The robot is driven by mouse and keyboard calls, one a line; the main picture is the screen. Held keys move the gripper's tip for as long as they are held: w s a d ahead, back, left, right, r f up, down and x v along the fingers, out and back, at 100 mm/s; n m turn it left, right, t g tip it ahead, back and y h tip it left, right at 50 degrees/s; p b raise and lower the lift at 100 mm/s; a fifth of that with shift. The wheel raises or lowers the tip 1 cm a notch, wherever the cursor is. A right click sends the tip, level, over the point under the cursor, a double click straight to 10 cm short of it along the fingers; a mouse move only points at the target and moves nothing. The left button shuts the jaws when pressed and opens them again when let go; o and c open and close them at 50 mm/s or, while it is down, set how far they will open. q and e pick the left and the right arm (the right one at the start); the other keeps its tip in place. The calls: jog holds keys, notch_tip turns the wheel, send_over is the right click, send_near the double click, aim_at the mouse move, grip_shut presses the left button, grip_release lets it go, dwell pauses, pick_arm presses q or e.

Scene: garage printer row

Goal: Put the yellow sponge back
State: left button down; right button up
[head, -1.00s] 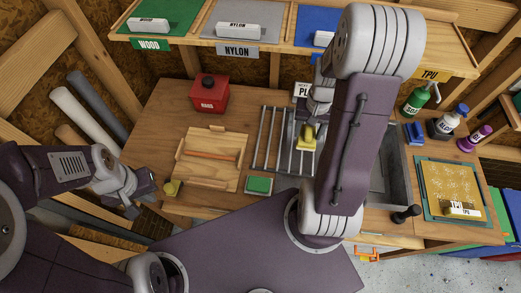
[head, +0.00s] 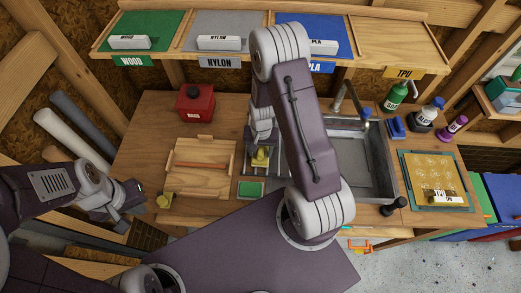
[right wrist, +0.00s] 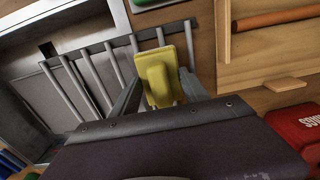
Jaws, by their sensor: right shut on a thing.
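The yellow sponge (head: 260,158) is in my right gripper (head: 261,148), over the metal bar rack (head: 246,163) left of the sink. The right wrist view shows the sponge (right wrist: 157,78) between the two fingers, above the rack bars (right wrist: 88,75). I cannot tell how high it is held. A green pad in a pale frame (head: 250,188) lies on the bench just in front of the rack. My left gripper (head: 124,214) is at the bench's left edge, away from the sponge; its jaws are not clear.
A wooden tray (head: 181,187) with an orange-brown rod and a red box (head: 194,103) are on the left. The sink (head: 352,180) is right of my right arm. Blue (head: 396,128) and bottled items stand behind a mat (head: 411,191). A small yellowish object (head: 164,201) sits near my left gripper.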

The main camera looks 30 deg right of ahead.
jog(key=shift+s+d+f, duration=0.1)
jog(key=shift+s+f, duration=0.05)
jog(key=shift+f, duration=0.05)
jog(key=o, duration=1.4)
jog(key=shift+r, duration=0.1)
jog(key=shift+o, duration=0.2)
jog(key=shift+r, duration=0.1)
